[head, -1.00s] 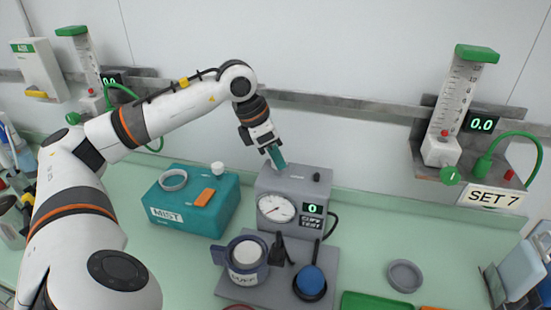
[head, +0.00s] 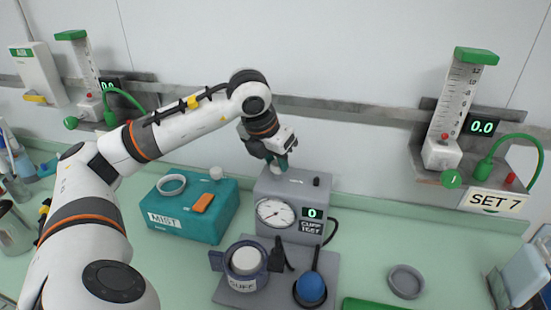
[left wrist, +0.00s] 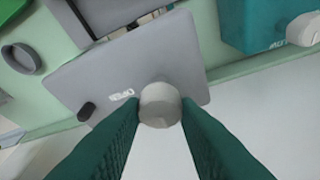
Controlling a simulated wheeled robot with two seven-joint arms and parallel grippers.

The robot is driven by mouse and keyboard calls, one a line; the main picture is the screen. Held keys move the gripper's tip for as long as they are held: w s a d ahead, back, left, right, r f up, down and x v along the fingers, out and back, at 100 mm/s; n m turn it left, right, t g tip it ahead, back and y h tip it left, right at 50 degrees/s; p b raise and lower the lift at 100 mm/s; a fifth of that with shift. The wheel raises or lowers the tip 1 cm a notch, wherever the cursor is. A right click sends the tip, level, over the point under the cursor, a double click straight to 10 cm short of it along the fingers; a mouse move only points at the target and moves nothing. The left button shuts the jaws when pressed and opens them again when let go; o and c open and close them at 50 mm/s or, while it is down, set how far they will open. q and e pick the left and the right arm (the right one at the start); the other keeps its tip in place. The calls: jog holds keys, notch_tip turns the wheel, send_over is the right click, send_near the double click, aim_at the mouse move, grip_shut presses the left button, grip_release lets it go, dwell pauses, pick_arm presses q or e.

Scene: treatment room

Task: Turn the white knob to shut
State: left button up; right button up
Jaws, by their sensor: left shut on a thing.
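The white knob (left wrist: 160,104) stands on the top of the grey cuff-test box (head: 306,188). In the left wrist view it sits between my two green fingers, beside the printed word OPEN. In the head view the knob is mostly hidden by the fingers. My left gripper (head: 277,163) comes down on the rear left of the box top and is shut on the white knob. The box's dial (head: 275,213) and its display reading 0 face front. My right gripper is in neither view now.
A small black peg (head: 316,181) stands on the box top, right of the knob. The teal MIST box (head: 215,221) is to the left. A cuff cup (head: 246,262) and blue bulb (head: 311,287) stand in front. The wall rail runs behind.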

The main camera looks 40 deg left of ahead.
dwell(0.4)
pick_arm(q)
jog(key=o, duration=1)
jog(key=shift+c, duration=0.2)
jog(key=v, duration=1.2)
